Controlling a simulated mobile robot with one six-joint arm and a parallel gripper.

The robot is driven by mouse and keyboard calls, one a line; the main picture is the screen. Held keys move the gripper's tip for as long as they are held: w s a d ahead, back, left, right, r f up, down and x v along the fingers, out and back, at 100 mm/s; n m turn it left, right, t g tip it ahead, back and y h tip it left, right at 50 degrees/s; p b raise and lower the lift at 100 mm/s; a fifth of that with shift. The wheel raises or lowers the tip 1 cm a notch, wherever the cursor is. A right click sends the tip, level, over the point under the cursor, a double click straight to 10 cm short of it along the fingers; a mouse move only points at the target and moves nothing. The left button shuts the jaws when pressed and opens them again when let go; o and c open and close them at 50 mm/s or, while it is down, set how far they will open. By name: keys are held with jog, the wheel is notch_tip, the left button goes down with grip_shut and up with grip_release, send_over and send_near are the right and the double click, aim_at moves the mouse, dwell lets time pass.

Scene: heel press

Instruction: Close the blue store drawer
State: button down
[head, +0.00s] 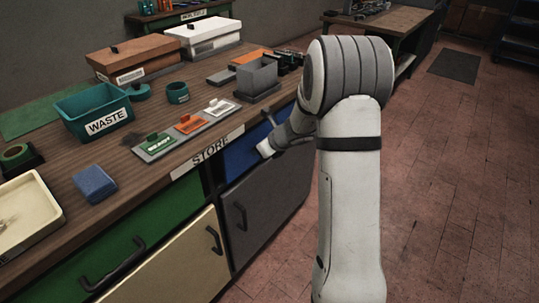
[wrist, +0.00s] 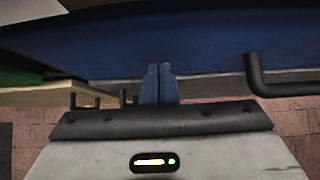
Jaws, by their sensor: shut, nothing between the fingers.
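The blue store drawer (head: 240,155) is under the worktop edge with the STORE label (head: 211,150) in the head view. My arm hides part of its front. I cannot tell for sure whether it stands out from the cabinet. In the wrist view the blue drawer front (wrist: 150,38) spans the top, with a dark handle (wrist: 254,75) at right. My gripper (wrist: 158,68) is shut and empty, its fingertips at the lower edge of the blue front. I cannot tell whether they touch it. In the head view my wrist is at the drawer, fingers hidden.
A green drawer (head: 130,240) is to the left; a cream door (head: 175,265) and a grey door (head: 265,205) are below. The worktop holds a teal WASTE bin (head: 95,108), a blue block (head: 95,183) and a grey box (head: 257,76).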

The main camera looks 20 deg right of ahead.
jog(key=shift+w+a+r, duration=0.15)
jog(key=shift+w+r, duration=0.1)
jog(key=shift+w, duration=0.05)
